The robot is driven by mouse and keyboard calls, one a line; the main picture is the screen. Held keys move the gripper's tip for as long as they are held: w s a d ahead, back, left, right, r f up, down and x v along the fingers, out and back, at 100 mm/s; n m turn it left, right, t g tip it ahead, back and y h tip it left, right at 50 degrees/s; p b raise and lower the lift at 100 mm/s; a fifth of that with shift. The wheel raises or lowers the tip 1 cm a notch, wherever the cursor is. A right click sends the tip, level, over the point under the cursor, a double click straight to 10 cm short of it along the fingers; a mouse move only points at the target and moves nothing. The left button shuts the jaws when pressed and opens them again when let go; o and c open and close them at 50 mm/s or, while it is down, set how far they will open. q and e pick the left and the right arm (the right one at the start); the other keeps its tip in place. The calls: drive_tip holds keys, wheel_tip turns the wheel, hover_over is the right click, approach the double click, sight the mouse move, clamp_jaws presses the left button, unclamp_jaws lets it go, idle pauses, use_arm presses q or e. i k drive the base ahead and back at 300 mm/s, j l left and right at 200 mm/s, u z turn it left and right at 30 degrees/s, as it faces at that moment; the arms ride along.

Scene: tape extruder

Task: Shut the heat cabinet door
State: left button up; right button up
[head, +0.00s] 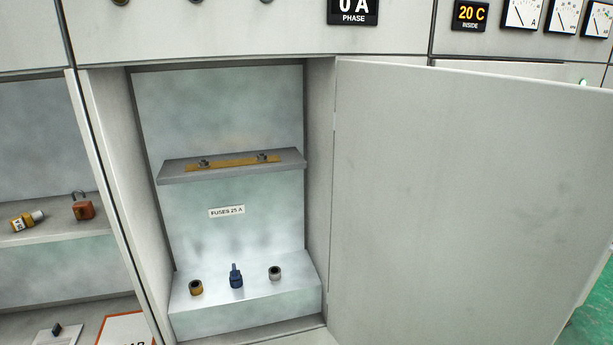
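A large plain grey door (455,205) stands open on the right of the head view. Its left edge runs along the right side of an open cabinet compartment (318,170), and the door swings out toward me. No lettering on the door names it as the heat cabinet door. The compartment's inside is in plain view, with a shelf (290,169) and a label reading "FUSES 25 A" (227,211). The door hides most of the front to its right. Neither of my grippers is in view.
On the compartment's lower step are a brass-coloured cap (196,288), a blue part (236,278) and a grey cap (275,273). An open bay on the left holds a padlock (83,209) and a yellow fuse (27,220). A "20 C INSIDE" display (471,15) is above right.

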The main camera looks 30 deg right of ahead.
sight(469, 208)
drive_tip(key=k+l+u, duration=0.1)
drive_tip(key=l, duration=0.3)
drive_tip(key=k+l+u, duration=0.15)
drive_tip(key=l, duration=0.25)
drive_tip(key=k+l+u, duration=0.1)
drive_tip(key=k+l, duration=0.2)
drive_tip(key=k+l+u, duration=0.15)
drive_tip(key=l, duration=0.25)
drive_tip(key=l+u, duration=0.15)
drive_tip(key=l, duration=1.25)
